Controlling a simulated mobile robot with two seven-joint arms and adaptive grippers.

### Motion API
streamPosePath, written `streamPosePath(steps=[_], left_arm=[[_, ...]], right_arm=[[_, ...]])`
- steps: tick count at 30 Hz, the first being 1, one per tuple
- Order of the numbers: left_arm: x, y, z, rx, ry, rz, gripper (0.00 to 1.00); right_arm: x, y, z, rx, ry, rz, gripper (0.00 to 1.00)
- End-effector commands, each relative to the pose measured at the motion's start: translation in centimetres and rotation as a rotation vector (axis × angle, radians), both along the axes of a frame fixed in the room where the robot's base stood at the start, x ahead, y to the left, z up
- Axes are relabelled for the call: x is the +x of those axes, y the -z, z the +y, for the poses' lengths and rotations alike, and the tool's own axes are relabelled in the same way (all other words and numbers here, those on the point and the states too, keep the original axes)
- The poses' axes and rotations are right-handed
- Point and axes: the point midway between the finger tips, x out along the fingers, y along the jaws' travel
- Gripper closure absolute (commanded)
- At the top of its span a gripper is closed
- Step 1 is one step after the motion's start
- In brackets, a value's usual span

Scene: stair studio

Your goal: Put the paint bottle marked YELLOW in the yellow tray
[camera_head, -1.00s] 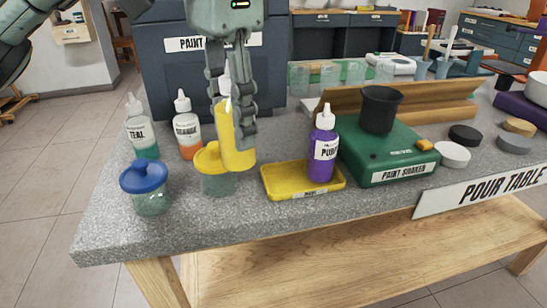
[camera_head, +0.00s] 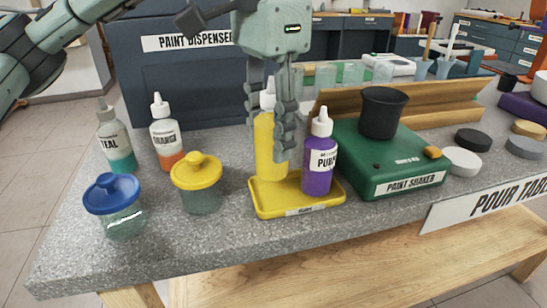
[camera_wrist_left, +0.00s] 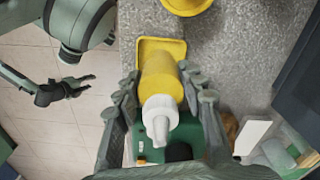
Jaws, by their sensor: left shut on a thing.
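The yellow paint bottle (camera_head: 269,150) is upright in my left gripper (camera_head: 272,125), which is shut around its upper part. Its lower end is at the back left of the yellow tray (camera_head: 262,205); I cannot tell whether it touches the tray floor. No lettering on it is readable. The purple bottle (camera_head: 319,165) stands in the tray's right part, close beside it. In the left wrist view the yellow bottle (camera_wrist_left: 162,75) sits between the fingers, white nozzle towards the camera, with the tray (camera_wrist_left: 148,44) beyond. My right gripper (camera_wrist_left: 88,84) appears there at the left, open and empty.
The green paint shaker (camera_head: 395,165) with a black cup stands right of the tray. A yellow-lidded jar (camera_head: 196,180), a blue-lidded jar (camera_head: 114,205), and the teal (camera_head: 117,145) and orange (camera_head: 166,140) bottles are left. The counter's front edge is clear.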

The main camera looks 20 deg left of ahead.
Motion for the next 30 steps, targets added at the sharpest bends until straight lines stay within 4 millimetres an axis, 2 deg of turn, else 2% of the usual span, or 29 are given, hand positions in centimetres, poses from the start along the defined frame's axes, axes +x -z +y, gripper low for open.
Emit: streamPosePath(steps=[5,12,23,28,29,30], left_arm=[[0.4,0.9,-0.4,0.001,0.000,0.000,1.00],[0.3,4.1,-0.3,-0.001,-0.002,-0.001,1.00],[0.3,4.5,-0.4,-0.002,-0.002,-0.001,1.00],[0.3,4.7,-0.4,-0.002,-0.002,-0.001,1.00],[0.3,4.6,-0.4,-0.002,-0.002,-0.001,0.57],[0.3,4.6,-0.4,-0.002,-0.002,-0.001,0.52]], right_arm=[[0.1,0.1,0.0,0.001,0.000,0.000,0.60],[0.1,0.1,0.1,0.002,-0.001,0.000,0.60],[0.0,0.3,0.0,0.000,-0.001,0.003,0.60],[0.2,-0.6,0.1,0.000,-0.001,-0.012,0.60],[0.2,-0.9,0.2,0.000,-0.002,-0.016,0.60],[0.2,-1.1,0.2,-0.001,-0.002,-0.018,0.60]])
